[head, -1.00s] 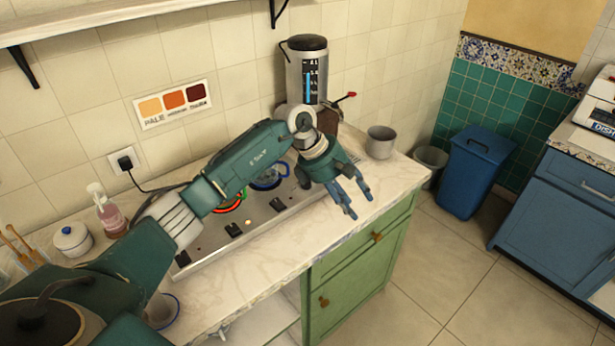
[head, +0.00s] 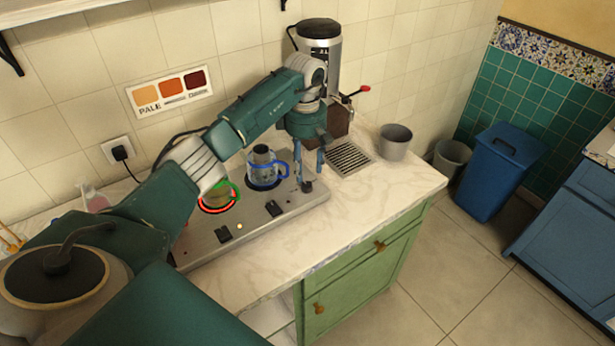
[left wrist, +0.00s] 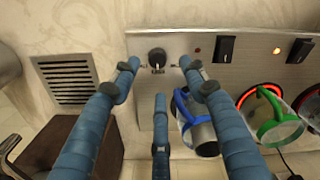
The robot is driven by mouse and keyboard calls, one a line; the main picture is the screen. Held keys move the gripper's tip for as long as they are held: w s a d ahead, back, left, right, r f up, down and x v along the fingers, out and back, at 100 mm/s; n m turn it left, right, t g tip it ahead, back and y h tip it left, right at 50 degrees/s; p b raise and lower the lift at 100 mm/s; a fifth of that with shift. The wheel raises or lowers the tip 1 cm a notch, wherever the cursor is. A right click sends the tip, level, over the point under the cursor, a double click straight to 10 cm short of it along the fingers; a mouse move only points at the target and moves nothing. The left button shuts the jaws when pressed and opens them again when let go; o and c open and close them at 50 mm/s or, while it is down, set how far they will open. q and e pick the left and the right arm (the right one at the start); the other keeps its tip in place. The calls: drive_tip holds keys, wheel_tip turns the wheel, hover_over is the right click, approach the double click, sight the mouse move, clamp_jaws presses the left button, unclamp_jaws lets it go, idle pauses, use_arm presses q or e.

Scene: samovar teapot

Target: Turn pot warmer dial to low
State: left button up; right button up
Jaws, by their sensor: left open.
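The pot warmer (head: 270,225) is a long steel panel on the counter. Its dial (left wrist: 156,57) is a round black knob at the panel's end; in the head view the dial (head: 307,187) shows under my left gripper (head: 309,176). My left gripper is open and points down. In the left wrist view its fingertips (left wrist: 158,65) lie on either side of the dial, apart from each other; I cannot tell whether they touch it. The dial's setting is too small to read. My right gripper is not in view.
A blue-handled pot (head: 264,168) stands close beside the gripper. A green-handled pot (head: 217,194) sits on a glowing ring. Two black switches (left wrist: 227,48) (left wrist: 299,50) and a lit orange lamp (left wrist: 304,50) are on the panel. A drain grille (head: 349,158) and grey cup (head: 395,142) are to the right.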

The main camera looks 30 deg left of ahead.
sight(307, 184)
use_arm(q)
wheel_tip(307, 184, down, 4)
drive_tip(key=shift+w+r+p, duration=0.1)
drive_tip(key=shift+r+p, duration=0.15)
drive_tip(key=shift+p, duration=0.2)
wheel_tip(307, 184, down, 3)
drive_tip(key=shift+w+f+p, duration=0.1)
drive_tip(key=shift+p, duration=0.2)
drive_tip(key=shift+c, duration=0.2)
clamp_jaws()
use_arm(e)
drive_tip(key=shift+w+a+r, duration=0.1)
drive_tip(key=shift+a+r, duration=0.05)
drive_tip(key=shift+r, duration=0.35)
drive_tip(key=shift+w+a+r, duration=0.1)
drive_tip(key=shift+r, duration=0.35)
